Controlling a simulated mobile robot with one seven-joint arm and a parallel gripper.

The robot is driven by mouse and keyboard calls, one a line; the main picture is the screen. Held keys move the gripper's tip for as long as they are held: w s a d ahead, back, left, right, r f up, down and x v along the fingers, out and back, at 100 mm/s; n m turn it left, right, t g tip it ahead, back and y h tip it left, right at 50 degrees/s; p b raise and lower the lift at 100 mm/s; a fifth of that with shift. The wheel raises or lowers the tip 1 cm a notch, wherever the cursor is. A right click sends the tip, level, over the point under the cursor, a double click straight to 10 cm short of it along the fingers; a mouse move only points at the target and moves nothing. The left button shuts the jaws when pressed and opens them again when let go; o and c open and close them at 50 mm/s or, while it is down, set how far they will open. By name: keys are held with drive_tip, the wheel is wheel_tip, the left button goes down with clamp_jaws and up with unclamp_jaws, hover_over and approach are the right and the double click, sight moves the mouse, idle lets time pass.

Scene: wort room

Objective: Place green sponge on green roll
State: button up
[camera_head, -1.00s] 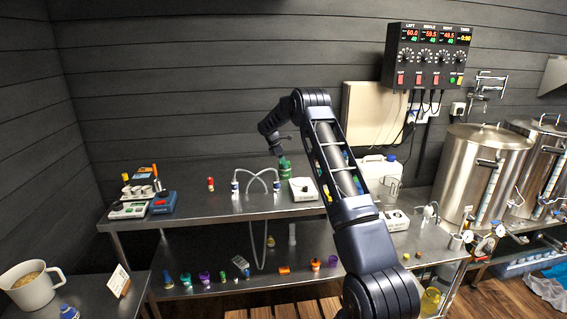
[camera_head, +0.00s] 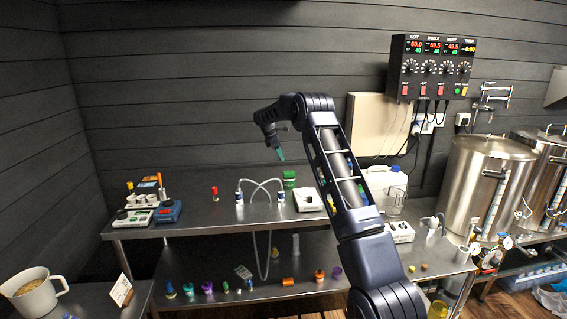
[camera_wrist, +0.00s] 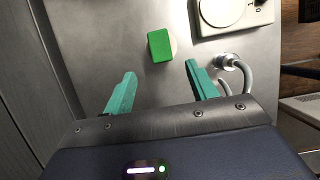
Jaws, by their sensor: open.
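The green sponge (camera_wrist: 159,46) shows as a bright green block in the wrist view, lying over a pale round end that shows at its right edge. This looks like the top of the green roll (camera_wrist: 174,46), mostly hidden under the sponge. In the head view, the green stack (camera_head: 289,179) stands upright on the upper steel table; where sponge ends and roll begins is hard to tell. My gripper (camera_head: 281,155) is above and slightly left of the stack, apart from it. In the wrist view, its teal fingers (camera_wrist: 160,69) are spread with nothing between them.
A white device (camera_head: 307,197) stands right of the stack, and a curved hose pair (camera_head: 262,184) left of it. A red bottle (camera_head: 214,193) stands further left. Several small coloured items lie on the lower shelf (camera_head: 200,265). The wall is behind.

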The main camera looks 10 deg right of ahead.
drive_tip(key=s+d+r+m+y, duration=0.1)
drive_tip(key=s+d+r+m, duration=0.1)
drive_tip(key=s+r, duration=0.45)
drive_tip(key=s+d+r+m, duration=0.2)
drive_tip(key=s+r, duration=0.3)
drive_tip(key=r, duration=0.3)
drive_tip(key=s+d+r+m+t+y, duration=0.15)
drive_tip(key=s+r, duration=0.25)
drive_tip(key=s, duration=0.5)
drive_tip(key=s+d+r+m+t, duration=0.1)
drive_tip(key=s+d+r+m, duration=0.2)
drive_tip(key=s, duration=0.6)
drive_tip(key=s+d+m, duration=0.2)
drive_tip(key=s+m, duration=0.3)
drive_tip(key=s, duration=1.5)
drive_tip(key=s+f+m+t+y, duration=0.1)
drive_tip(key=s+f+m, duration=0.1)
drive_tip(key=s, duration=0.5)
drive_tip(key=s+f+m+t+y, duration=0.1)
drive_tip(key=s+f+m, duration=0.1)
drive_tip(key=s+f, duration=0.3)
drive_tip(key=s, duration=0.3)
drive_tip(key=shift+s+d, duration=0.3)
drive_tip(key=shift+d, duration=0.05)
